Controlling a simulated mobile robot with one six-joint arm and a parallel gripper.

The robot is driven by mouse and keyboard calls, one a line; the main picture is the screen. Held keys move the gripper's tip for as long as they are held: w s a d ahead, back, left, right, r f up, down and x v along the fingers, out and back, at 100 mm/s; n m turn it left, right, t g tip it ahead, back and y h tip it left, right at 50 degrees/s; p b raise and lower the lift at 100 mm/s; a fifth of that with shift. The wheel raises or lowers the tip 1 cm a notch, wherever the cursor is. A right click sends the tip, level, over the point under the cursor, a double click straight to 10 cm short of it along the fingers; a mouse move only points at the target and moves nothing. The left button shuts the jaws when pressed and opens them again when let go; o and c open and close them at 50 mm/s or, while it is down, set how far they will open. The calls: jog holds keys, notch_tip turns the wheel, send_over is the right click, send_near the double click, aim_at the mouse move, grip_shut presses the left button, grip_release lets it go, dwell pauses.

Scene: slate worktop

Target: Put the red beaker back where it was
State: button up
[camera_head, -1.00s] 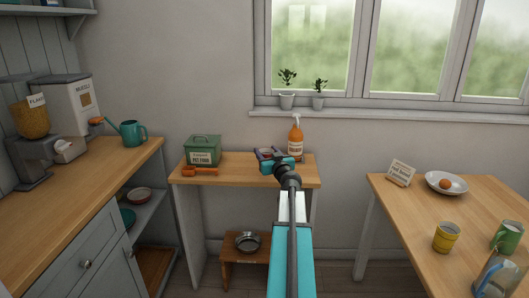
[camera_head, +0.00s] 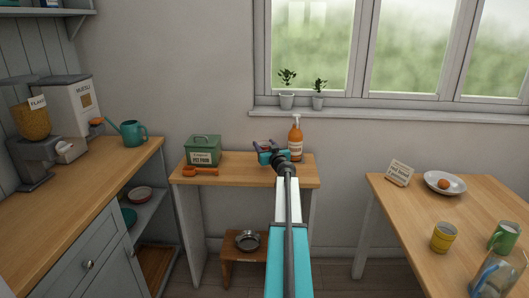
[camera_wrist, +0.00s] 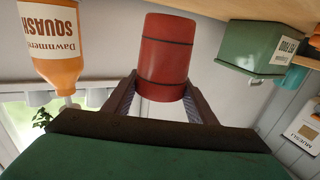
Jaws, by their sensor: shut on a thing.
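The red beaker (camera_wrist: 165,48) is held between the two fingers of my gripper (camera_wrist: 160,88) in the wrist view, which sees the scene upside down. It is a plain red cylinder with dark bands. In the head view my gripper (camera_head: 265,145) is over the back of the small wooden table (camera_head: 240,176), just left of the orange squash bottle (camera_head: 295,143). There the beaker cannot be made out clearly. I cannot tell whether it touches the tabletop.
The green pet food tin (camera_head: 203,150) and an orange scoop (camera_head: 200,171) are on the table's left. The bottle stands close on the gripper's right. A wooden stool with a metal bowl (camera_head: 247,240) is below. A right-hand table (camera_head: 480,205) holds mugs and a plate.

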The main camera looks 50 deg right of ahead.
jog(key=shift+w+d, duration=0.1)
dwell(0.3)
jog(key=shift+f, duration=1.75)
jog(key=shift+f, duration=0.15)
jog(key=o, duration=1.2)
jog(key=shift+r+p, duration=0.25)
jog(key=shift+p, duration=0.1)
jog(key=shift+s+a+f, duration=0.15)
jog(key=shift+s+a, duration=0.05)
jog(key=shift+s, duration=0.15)
jog(key=shift+b+v, duration=1.45)
jog(key=shift+v, duration=4.2)
